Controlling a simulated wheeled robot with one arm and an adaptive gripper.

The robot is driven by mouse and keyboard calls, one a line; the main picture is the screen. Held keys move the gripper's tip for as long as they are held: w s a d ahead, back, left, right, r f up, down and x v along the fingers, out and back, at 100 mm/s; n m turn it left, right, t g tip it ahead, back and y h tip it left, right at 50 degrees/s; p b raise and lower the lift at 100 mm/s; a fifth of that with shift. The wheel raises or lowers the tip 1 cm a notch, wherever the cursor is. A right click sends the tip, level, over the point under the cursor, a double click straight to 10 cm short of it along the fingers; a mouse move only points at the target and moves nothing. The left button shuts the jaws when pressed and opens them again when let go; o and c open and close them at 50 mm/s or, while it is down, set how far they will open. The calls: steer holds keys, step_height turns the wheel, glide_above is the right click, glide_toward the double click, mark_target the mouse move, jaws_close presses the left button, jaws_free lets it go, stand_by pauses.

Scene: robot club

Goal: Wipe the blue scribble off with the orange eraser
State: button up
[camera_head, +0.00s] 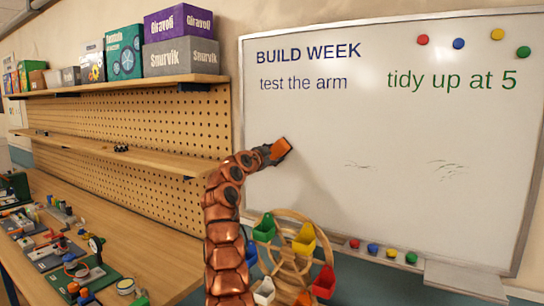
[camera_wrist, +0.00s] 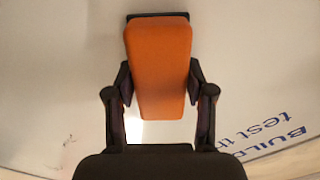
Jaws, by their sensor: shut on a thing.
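My gripper (camera_head: 268,153) is at the left part of the whiteboard (camera_head: 400,225), below the words "test the arm". It is shut on the orange eraser (camera_head: 279,149). In the wrist view, the eraser (camera_wrist: 160,65) sits between the two dark fingers (camera_wrist: 160,95), with a dark edge at its far end. I cannot tell whether it touches the board. No clear blue scribble shows in the head view; the arm may hide part of the board. Small faint marks (camera_wrist: 68,140) show at the lower left of the wrist view.
Blue lettering (camera_head: 303,84) and green lettering (camera_head: 452,80) are above. Faint strokes (camera_head: 447,169) lie to the right. Several magnets (camera_head: 458,43) are at the top right. A wooden wheel model (camera_head: 290,250) with coloured buckets stands beside my arm. A shelf wall (camera_head: 130,125) is left.

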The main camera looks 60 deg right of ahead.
mark_target(286, 154)
steer(key=shift+s+f+b, duration=0.1)
steer(key=shift+s+b, duration=1.5)
steer(key=shift+s, duration=0.2)
steer(key=shift+s, duration=0.1)
steer(key=s+b, duration=0.2)
steer(key=b, duration=0.1)
steer(key=shift+s+f, duration=0.1)
steer(key=shift+s, duration=0.3)
steer(key=shift+s+d+b, duration=0.15)
steer(key=shift+s+b, duration=0.85)
steer(key=shift+s, duration=0.1)
steer(key=shift+s+r+b, duration=0.2)
steer(key=shift+s+b, duration=0.35)
steer(key=shift+s, duration=0.55)
